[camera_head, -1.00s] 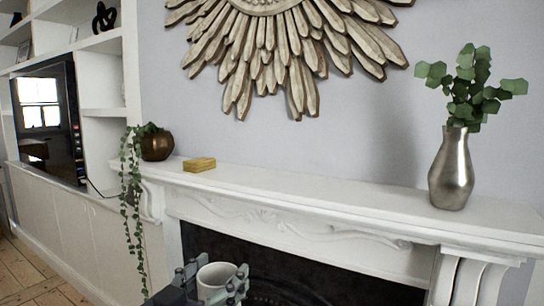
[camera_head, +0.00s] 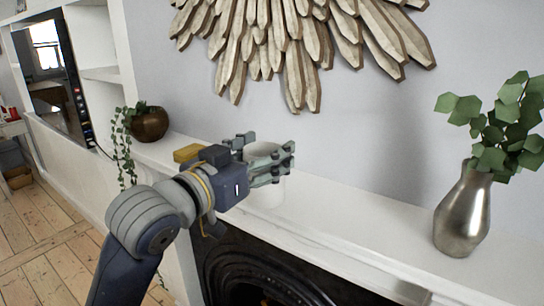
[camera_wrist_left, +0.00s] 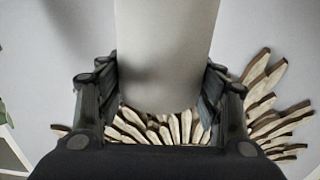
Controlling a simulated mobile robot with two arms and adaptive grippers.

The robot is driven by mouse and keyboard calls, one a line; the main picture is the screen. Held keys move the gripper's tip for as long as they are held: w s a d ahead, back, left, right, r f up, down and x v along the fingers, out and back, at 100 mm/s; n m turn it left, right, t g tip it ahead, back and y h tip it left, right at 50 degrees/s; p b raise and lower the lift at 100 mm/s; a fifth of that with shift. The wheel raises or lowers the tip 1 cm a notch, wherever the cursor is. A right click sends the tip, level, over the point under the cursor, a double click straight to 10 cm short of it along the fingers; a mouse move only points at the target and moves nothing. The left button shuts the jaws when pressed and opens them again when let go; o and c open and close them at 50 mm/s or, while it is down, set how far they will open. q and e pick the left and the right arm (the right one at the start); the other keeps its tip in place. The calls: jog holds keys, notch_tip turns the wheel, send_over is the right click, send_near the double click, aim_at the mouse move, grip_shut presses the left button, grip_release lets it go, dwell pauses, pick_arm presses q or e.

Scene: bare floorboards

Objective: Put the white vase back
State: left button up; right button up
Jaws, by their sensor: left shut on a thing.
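The white vase (camera_head: 266,192) is upright at the mantel shelf (camera_head: 340,206), in the middle of the head view. My left gripper (camera_head: 272,163) is shut around its upper part, with the fingers on both sides. In the left wrist view the vase (camera_wrist_left: 165,50) fills the space between the two fingers (camera_wrist_left: 162,100). The gripper covers part of the vase, and I cannot tell whether its base touches the shelf. My right gripper is not in view.
A yellow block (camera_head: 188,153) sits on the shelf just left of my gripper. A brown pot (camera_head: 149,124) with a trailing plant stands farther left. A silver vase (camera_head: 463,215) with green leaves stands at the right. The shelf between is clear. A sunburst decoration (camera_head: 300,45) hangs above.

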pick_arm(q)
jog(key=w+f+p, duration=0.2)
jog(key=w+p, duration=0.1)
jog(key=w, duration=0.4)
jog(key=w+f+p, duration=0.2)
jog(key=w+p, duration=0.1)
jog(key=w, duration=0.4)
jog(key=shift+a+f, duration=0.25)
jog(key=shift+a, duration=0.05)
jog(key=shift+f, duration=0.15)
jog(key=o, duration=1.3)
jog(key=shift+f, duration=0.1)
